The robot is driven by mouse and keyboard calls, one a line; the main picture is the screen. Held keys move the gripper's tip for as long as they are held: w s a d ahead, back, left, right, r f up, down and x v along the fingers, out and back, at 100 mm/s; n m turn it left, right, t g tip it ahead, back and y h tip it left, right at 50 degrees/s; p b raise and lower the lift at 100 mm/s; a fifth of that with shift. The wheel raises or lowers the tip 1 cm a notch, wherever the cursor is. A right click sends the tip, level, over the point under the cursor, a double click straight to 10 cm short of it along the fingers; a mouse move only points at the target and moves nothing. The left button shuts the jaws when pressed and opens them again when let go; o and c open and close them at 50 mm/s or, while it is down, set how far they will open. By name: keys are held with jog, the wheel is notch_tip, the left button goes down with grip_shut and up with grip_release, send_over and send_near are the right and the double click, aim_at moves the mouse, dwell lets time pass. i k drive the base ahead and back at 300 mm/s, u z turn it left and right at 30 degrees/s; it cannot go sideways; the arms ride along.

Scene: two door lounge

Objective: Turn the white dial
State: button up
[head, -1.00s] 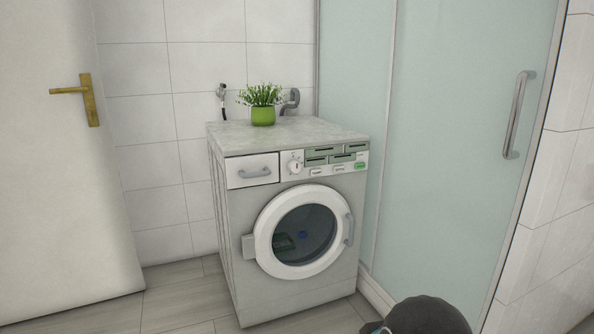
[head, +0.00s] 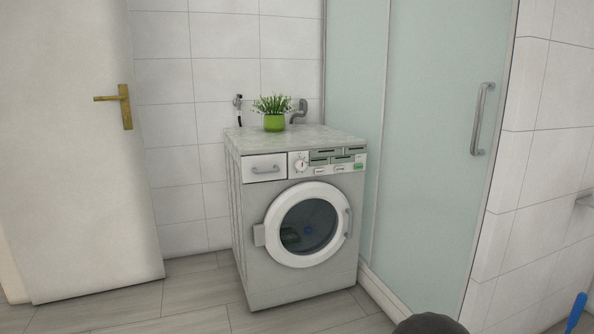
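The white dial (head: 300,163) is a small round knob on the front panel of a grey-white washing machine (head: 246,220). It sits between the drawer with its handle (head: 265,168) on the left and the dark display strips and buttons (head: 337,160) on the right. The round door (head: 270,222) below it is shut, with something dark and something blue behind the glass. My gripper is not in view. A dark rounded part of my own arm shows at the bottom edge, right of the machine. Nothing covers the dial.
A green potted plant (head: 274,122) stands on the machine's top. A glass shower panel (head: 430,130) with a handle (head: 482,118) is close on the right. A white door (head: 70,150) stands at the left. Tiled floor (head: 200,292) is clear in front. A blue object (head: 575,313) is at lower right.

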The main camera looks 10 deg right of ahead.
aim_at(299, 165)
jog(key=u, duration=0.25)
jog(key=i, duration=0.9)
